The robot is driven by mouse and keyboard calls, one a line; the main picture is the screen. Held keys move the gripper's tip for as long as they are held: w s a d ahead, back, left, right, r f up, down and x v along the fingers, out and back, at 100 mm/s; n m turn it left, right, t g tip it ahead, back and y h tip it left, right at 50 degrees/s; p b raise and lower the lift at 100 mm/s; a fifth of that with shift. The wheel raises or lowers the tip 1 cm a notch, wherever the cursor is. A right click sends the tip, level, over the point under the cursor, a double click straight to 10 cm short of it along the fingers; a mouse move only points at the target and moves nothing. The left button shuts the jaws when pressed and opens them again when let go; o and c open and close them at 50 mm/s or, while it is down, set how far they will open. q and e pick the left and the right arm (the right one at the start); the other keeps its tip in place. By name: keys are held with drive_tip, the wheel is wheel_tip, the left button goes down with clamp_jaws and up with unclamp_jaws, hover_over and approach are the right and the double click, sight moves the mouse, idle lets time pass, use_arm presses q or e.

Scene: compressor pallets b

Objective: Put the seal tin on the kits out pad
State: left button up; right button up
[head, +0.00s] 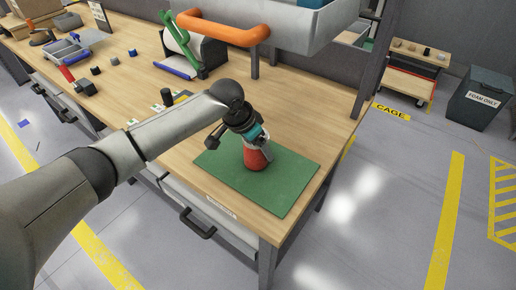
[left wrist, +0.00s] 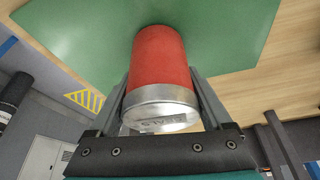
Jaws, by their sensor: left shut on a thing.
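The seal tin is a red cylinder (head: 256,158) with a silver lid, which shows close up in the left wrist view (left wrist: 161,62). My left gripper (head: 256,143) is shut on the tin near its lid, with one finger on each side. The tin stands over the green pad (head: 290,185) on the bench's near right corner. Its base appears to be at the pad surface, but I cannot tell whether it touches. The pad also fills the top of the left wrist view (left wrist: 80,40). My right gripper is not in view.
An orange bar (head: 222,28) and a grey shelf bin (head: 310,25) stand above the bench behind the pad. A grey tray (head: 65,52) and several small parts lie to the left. The pad around the tin is clear.

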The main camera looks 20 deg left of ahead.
use_arm(q)
drive_tip(key=shift+f, duration=0.35)
drive_tip(key=o, duration=1.4)
drive_tip(key=shift+f, duration=0.1)
drive_tip(key=p+v, duration=0.2)
drive_tip(key=v, duration=1)
drive_tip(key=shift+p, duration=0.35)
drive_tip(key=shift+s, duration=0.1)
